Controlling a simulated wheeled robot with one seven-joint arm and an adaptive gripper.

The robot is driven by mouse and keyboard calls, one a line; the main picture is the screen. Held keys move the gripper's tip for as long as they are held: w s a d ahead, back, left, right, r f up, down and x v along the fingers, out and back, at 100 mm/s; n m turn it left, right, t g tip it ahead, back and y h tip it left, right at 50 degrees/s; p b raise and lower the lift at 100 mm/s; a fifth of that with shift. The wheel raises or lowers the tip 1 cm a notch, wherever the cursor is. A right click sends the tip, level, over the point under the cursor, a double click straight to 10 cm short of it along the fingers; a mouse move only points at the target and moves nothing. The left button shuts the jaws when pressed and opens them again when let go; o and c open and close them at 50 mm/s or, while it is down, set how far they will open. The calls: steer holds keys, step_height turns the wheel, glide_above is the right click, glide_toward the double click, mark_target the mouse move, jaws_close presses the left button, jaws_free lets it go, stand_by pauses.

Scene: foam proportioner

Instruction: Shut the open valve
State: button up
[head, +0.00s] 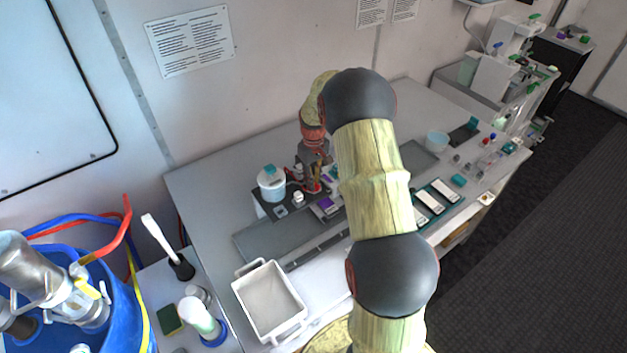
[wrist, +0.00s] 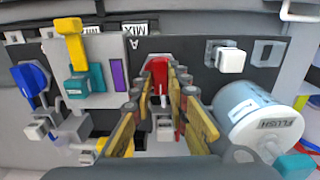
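In the wrist view a red handle (wrist: 158,68) stands on the dark panel, between the fingers of my gripper (wrist: 161,82). The fingers are apart, one on each side of it. I cannot tell whether either touches it. A yellow upright handle (wrist: 72,45) and a tilted blue handle (wrist: 30,78) are to the left. Which valve is open is not clear from these frames. In the head view my gripper (head: 314,182) is low over the unit on the bench, and my arm covers part of it.
A white cylinder (wrist: 248,105) marked FLUSH is close to the right of my gripper; a white knob (wrist: 231,60) is above it. In the head view a white bin (head: 268,298) stands at the bench's front left, and a blue barrel (head: 122,315) with hoses is further left.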

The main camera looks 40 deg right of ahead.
steer(key=o, duration=0.3)
step_height(320, 180, up, 12)
steer(key=shift+f, duration=0.1)
stand_by(0.6)
stand_by(0.5)
